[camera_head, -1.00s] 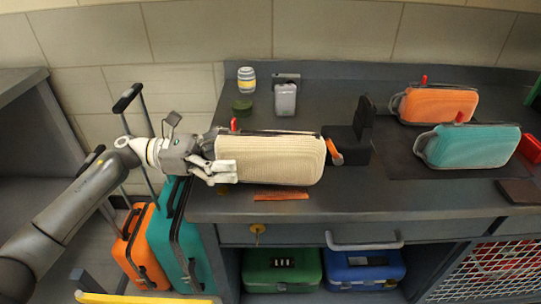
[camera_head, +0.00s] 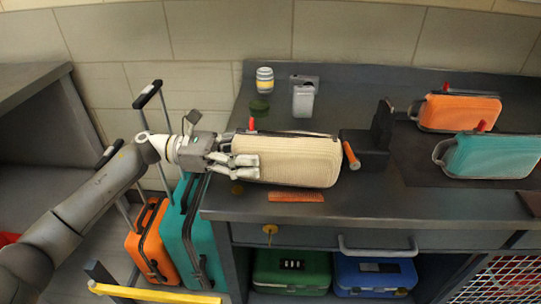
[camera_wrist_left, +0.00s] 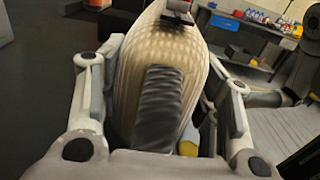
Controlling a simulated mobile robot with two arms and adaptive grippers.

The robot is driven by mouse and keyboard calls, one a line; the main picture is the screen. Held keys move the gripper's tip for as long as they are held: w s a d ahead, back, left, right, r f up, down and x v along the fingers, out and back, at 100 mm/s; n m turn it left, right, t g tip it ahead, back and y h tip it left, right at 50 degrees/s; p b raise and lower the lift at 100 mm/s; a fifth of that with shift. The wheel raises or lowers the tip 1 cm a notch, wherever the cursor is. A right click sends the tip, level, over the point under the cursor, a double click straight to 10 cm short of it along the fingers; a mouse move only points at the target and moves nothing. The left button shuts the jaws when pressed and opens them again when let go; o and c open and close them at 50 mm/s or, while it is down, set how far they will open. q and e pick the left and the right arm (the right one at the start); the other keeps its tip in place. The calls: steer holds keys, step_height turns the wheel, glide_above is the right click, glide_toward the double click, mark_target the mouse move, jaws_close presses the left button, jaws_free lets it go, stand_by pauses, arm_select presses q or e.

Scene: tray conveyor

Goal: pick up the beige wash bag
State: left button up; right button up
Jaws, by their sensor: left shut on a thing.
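The beige wash bag (camera_head: 295,160) lies lengthwise at the front left of the dark counter, with a dark zip along its top edge and a red tag at its left end. My left gripper (camera_head: 236,158) comes in from the left and is shut on the bag's left end. In the left wrist view the bag (camera_wrist_left: 185,50) fills the space between the two fingers (camera_wrist_left: 165,100), with a dark strap on its near end. The bag's underside is hidden, so I cannot tell whether it is clear of the counter. My right gripper is not in view.
An orange wash bag (camera_head: 458,113) and a teal wash bag (camera_head: 490,156) stand at the right. A black stand (camera_head: 381,130) with an orange-handled tool is just right of the beige bag. A jar (camera_head: 264,80) and a grey bottle (camera_head: 303,101) stand behind. Suitcases (camera_head: 193,240) stand below left.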

mark_target(235, 139)
arm_select(q)
steer(key=shift+r, duration=0.2)
steer(key=shift+r, duration=0.25)
steer(key=r, duration=0.3)
steer(key=shift+s, duration=0.2)
steer(key=s+d+r, duration=0.1)
steer(key=s+r, duration=0.3)
steer(key=s, duration=0.2)
steer(key=s+d+r+p, duration=0.1)
steer(key=s+r, duration=0.4)
steer(key=s, duration=0.2)
steer(key=shift+s, duration=0.25)
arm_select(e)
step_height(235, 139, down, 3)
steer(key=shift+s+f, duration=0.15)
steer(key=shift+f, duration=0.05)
arm_select(q)
steer(key=shift+w+r, duration=0.1)
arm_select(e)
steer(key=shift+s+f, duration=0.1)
